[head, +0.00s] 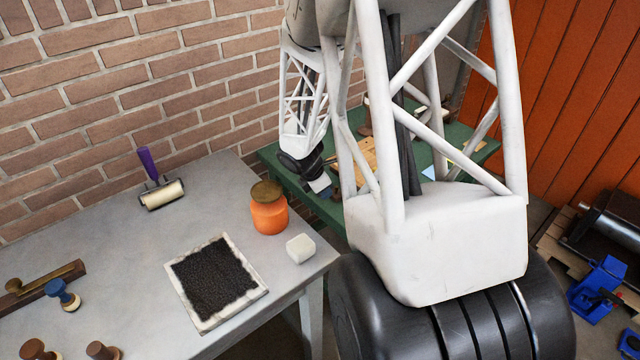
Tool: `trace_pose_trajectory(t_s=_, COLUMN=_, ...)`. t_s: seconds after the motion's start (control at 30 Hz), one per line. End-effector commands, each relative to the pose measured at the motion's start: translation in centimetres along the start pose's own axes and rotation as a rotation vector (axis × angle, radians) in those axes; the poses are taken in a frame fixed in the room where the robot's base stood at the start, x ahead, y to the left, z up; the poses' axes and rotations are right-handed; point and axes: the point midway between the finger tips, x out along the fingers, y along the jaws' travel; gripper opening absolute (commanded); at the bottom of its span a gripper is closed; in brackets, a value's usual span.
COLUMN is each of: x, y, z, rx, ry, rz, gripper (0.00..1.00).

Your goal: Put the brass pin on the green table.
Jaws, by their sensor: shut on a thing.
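My gripper (319,184) is small in the head view, at the left end of the green table (290,178), low over it or at its surface. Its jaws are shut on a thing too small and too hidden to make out. I cannot tell whether the gripper touches the table. My arm hides much of the table's middle. I cannot pick out the brass pin with certainty. A brass-coloured rod with a round knob (42,279) lies along a dark wooden strip on the grey table at the left.
The grey table (110,240) holds an orange jar (269,212), a white block (300,248), a black inked slab (214,281), a purple-handled roller (158,182) and several stamps. Wooden and pale pieces crowd the green table. A blue clamp (598,290) is at right.

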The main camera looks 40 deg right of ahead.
Motion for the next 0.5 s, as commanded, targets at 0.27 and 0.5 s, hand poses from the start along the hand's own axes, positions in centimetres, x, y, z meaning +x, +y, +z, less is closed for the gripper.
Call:
trace_pose_trajectory(t_s=0.27, x=0.8, y=3.9, z=1.0, rx=0.0, ry=0.0, rz=0.0, gripper=0.0)
trace_pose_trajectory(t_s=0.5, x=1.4, y=6.6, z=1.7, rx=0.0, ry=0.0, rz=0.0, gripper=0.0)
